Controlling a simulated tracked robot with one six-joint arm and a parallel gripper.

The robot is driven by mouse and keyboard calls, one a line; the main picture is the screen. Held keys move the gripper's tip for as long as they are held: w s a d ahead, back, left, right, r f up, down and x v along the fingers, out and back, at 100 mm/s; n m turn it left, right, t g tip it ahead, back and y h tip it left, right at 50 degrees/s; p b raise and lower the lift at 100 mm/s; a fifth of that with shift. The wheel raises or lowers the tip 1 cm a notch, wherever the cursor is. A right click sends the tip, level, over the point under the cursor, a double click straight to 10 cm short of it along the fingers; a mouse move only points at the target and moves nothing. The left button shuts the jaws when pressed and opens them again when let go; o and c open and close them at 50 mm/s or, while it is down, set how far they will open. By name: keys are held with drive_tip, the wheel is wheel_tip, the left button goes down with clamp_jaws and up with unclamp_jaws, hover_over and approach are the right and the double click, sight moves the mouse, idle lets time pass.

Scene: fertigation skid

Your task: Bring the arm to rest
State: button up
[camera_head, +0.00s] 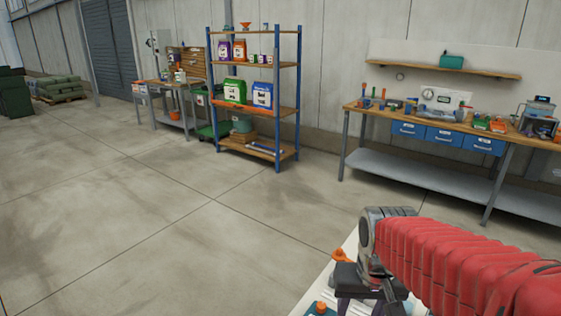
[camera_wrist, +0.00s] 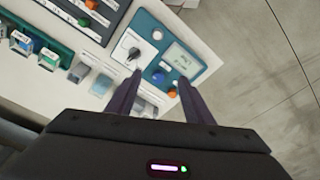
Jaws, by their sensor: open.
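My arm, in a red ribbed sleeve, reaches in from the right edge of the head view. My gripper (camera_wrist: 158,98) shows in the wrist view with its two dark fingers apart and nothing seen between them. The fingers point at a white skid panel (camera_wrist: 108,52). A teal control module (camera_wrist: 180,42) with a small display and an orange button (camera_wrist: 172,92) lies just beyond the fingertips. A black knob (camera_wrist: 134,53) is beside it. I cannot tell whether the fingers touch the panel.
A blue-posted shelf (camera_head: 297,98) with bags stands at the back. A workbench (camera_head: 343,108) with tools and blue drawers stands at the right, a smaller bench (camera_head: 172,83) at the back left. The concrete floor (camera_head: 130,210) is clear at the left and middle.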

drive_tip(key=s+r+n+t, duration=0.1)
drive_tip(key=s+r+t, duration=0.2)
drive_tip(key=s+r, duration=0.3)
drive_tip(key=shift+s+a+t, duration=0.2)
drive_tip(key=shift+s+t, duration=0.2)
drive_tip(key=shift+s, duration=1.15)
idle(1.8)
